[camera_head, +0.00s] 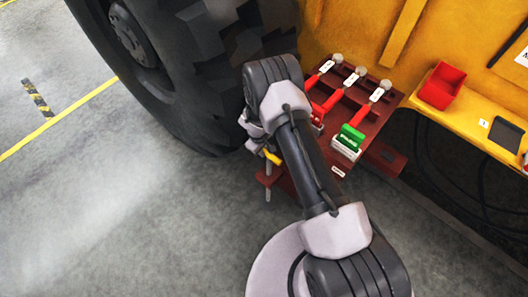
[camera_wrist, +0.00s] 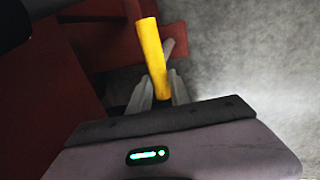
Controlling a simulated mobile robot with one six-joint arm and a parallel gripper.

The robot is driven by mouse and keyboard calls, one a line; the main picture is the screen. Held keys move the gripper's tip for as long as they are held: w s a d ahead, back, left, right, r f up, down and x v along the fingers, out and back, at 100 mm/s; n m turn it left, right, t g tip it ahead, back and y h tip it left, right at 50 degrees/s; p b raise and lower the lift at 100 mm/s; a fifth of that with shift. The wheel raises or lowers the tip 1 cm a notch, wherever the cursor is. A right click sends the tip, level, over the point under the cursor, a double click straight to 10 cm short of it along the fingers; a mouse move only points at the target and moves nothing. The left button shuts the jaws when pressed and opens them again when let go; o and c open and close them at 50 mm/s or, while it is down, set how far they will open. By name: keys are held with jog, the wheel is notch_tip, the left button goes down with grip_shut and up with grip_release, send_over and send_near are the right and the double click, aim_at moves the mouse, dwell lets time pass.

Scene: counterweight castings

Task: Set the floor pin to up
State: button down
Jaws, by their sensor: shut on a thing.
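The floor pin shows its yellow handle (camera_head: 272,157) at the left end of the dark red bracket in the head view. A grey rod (camera_head: 268,193) hangs below the bracket near it. The yellow handle also fills the middle of the wrist view (camera_wrist: 150,45), slightly tilted. My gripper (camera_head: 262,150) is shut on the handle, with its grey fingers (camera_wrist: 160,88) on either side of it in the wrist view. My arm hides part of the bracket. I cannot tell whether the pin is up or down.
Several red levers with white tags (camera_head: 358,118) stand on the dark red bracket (camera_head: 395,105), beside a green block (camera_head: 350,137). A large black tyre (camera_head: 190,75) is close left of my gripper. A red bin (camera_head: 441,86) sits on the yellow ledge. The floor at left is clear.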

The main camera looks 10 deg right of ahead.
notch_tip(320, 180, up, 7)
jog(key=shift+f+p, duration=0.1)
jog(key=shift+p, duration=1.1)
jog(key=shift+w, duration=0.1)
jog(key=c, duration=1.2)
grip_release()
jog(key=shift+c, duration=0.2)
notch_tip(320, 180, up, 17)
jog(key=s+a+p, duration=0.2)
jog(key=p, duration=0.3)
jog(key=shift+a, duration=0.4)
